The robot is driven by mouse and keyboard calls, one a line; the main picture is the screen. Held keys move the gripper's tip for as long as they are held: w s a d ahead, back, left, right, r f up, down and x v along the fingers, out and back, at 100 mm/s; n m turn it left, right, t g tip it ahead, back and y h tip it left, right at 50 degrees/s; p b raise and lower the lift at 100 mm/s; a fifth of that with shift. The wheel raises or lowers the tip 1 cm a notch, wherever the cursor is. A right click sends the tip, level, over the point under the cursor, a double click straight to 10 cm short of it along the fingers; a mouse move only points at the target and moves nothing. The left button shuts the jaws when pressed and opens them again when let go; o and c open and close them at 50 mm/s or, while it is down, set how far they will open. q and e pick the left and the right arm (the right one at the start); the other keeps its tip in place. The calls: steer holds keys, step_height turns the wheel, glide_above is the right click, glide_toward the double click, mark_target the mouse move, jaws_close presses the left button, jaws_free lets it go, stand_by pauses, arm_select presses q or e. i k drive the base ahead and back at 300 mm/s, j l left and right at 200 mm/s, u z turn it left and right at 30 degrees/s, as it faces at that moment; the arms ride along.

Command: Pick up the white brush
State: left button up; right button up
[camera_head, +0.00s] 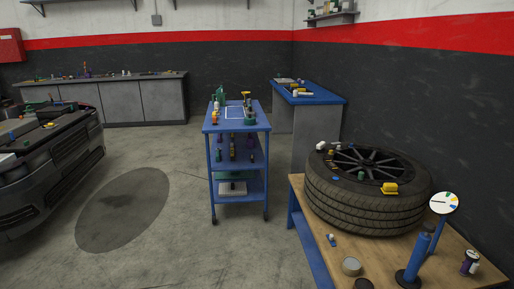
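I cannot pick out a white brush with certainty; the small items are too small to tell. A tyre on a dark wheel (325,190) lies flat at the right, with several small items on it, including a small white one (321,146) and a yellow one (390,188). A blue trolley (240,127) stands in the middle, with several small bottles and tools on its shelves. Neither of my grippers is in view.
A wooden-topped table (315,252) bears the tyre at the front right, with a blue stand (418,255) on it. A blue-topped bench (325,99) stands behind. A dark car (60,170) is at the left. Open floor lies between car and trolley.

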mark_target(320, 147)
steer(key=i, duration=1.7)
steer(key=i+z, duration=0.15)
steer(key=i, duration=0.3)
steer(key=i+j+z, duration=0.2)
steer(key=i, duration=0.2)
steer(key=i+j+z, duration=0.15)
steer(key=i, duration=0.25)
steer(key=i+j+z, duration=0.15)
steer(key=i, duration=0.3)
